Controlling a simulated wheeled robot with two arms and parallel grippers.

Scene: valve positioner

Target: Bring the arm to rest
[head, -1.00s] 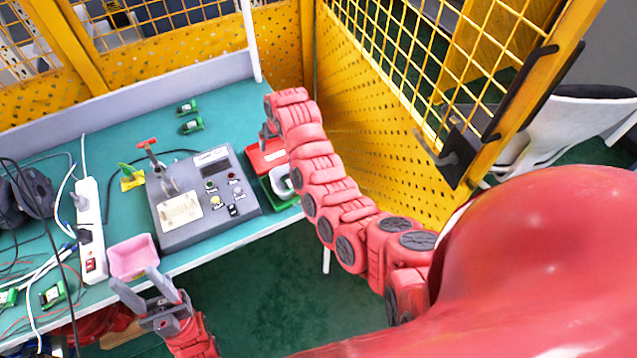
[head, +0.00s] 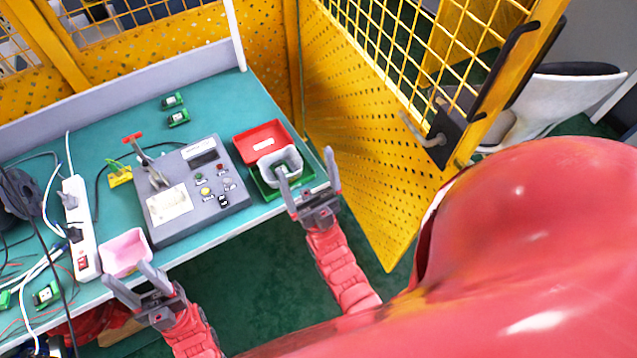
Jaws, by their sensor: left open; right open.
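My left gripper (head: 139,285) is open and empty at the table's front edge, its fingers just in front of the pink tray (head: 125,252). My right gripper (head: 307,176) is open, its fingers pointing up at the table's right front corner. One finger overlaps the grey container (head: 281,161) in the picture; I cannot tell whether they touch. Both arms come up from the bottom of the view, with the forearms in front of the table.
The grey control box (head: 190,192) with a red-topped lever stands mid-table. A red bin (head: 261,139) and a green bin (head: 266,189) are at the right. A white power strip (head: 80,228) and cables lie left. Yellow mesh fencing (head: 365,150) stands close on the right.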

